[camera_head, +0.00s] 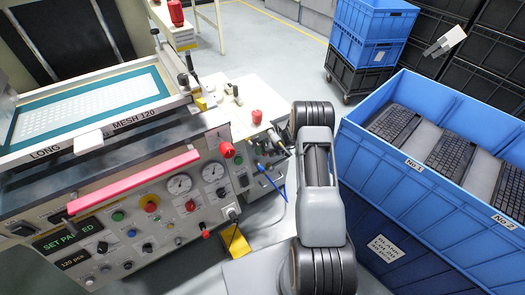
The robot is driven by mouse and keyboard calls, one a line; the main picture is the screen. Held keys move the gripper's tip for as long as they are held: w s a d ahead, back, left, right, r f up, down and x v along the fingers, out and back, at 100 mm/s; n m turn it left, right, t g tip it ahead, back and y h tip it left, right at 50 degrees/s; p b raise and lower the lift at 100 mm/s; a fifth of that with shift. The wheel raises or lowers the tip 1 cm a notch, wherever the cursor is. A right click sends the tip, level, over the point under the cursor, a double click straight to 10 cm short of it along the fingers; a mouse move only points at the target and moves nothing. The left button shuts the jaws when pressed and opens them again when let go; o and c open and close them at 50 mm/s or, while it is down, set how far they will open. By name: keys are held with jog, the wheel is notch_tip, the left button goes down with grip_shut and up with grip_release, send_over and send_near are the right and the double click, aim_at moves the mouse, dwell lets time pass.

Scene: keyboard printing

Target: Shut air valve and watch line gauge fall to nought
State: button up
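The printing machine's front panel carries two round white gauges, a left one (179,184) and a right one (212,171). Small air fittings (262,166) with a blue hose (274,184) sit at the panel's right end. I cannot tell for certain which fitting is the air valve, or its handle position. My grey arm stands just right of these fittings and hides part of that area. Small dark parts at the arm's left edge may belong to my gripper, but its fingers cannot be made out.
A large blue crate (373,162) with dark keyboards stands close on the right. Stacked blue crates (372,22) on a wheeled black one stand behind. A pink-red bar (135,182) and red knobs, one at the panel's upper right (227,150), stick out from the machine. Grey floor is open behind the arm.

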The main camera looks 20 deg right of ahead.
jog(key=o, duration=0.5)
jog(key=shift+c, duration=0.2)
jog(key=p+v, duration=0.1)
jog(key=v, duration=1.2)
jog(key=shift+d+r+p, duration=0.2)
jog(key=shift+r+p, duration=0.05)
jog(key=shift+p, duration=0.15)
jog(key=shift+s, duration=0.15)
jog(key=shift+c, duration=0.2)
